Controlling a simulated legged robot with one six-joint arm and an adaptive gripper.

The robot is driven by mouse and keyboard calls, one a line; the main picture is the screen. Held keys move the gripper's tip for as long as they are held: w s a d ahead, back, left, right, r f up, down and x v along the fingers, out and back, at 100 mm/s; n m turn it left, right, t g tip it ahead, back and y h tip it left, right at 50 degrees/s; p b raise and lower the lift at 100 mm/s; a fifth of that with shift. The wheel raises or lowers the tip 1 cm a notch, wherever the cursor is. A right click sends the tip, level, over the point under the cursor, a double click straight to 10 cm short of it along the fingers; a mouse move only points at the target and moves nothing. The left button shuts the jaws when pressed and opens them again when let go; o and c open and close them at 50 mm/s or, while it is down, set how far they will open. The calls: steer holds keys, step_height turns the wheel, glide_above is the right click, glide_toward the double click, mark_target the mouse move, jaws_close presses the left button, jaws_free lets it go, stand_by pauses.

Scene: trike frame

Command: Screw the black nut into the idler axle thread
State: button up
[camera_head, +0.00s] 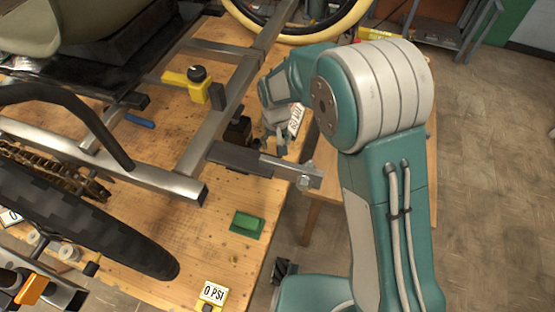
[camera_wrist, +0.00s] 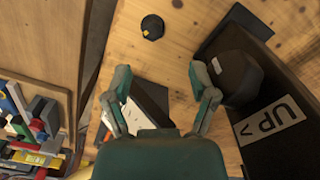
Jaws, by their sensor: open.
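My gripper (camera_wrist: 160,82) is open in the wrist view, with its two teal fingers spread and bare wood between the tips. A small round black piece with a yellow mark, perhaps the black nut (camera_wrist: 152,27), lies on the wood beyond the fingertips, apart from them. In the head view my gripper (camera_head: 276,130) is partly hidden near the table's right edge. I cannot clearly make out the idler axle thread.
A dark block labelled UP (camera_wrist: 285,120) fills the right of the wrist view. In the head view the metal trike frame (camera_head: 215,130) and black tire (camera_head: 75,215) crowd the wooden table (camera_head: 200,240). A green block (camera_head: 247,224) lies near its front. Floor is open at right.

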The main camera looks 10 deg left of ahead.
steer(key=shift+f, duration=0.75)
steer(key=shift+d+f, duration=0.4)
steer(key=shift+f, duration=0.15)
steer(key=f, duration=0.3)
steer(key=shift+s+d+f, duration=0.1)
steer(key=shift+d+f, duration=0.2)
steer(key=shift+f, duration=0.05)
steer(key=shift+a+f, duration=0.3)
steer(key=shift+f, duration=0.3)
steer(key=shift+d, duration=0.2)
jaws_close()
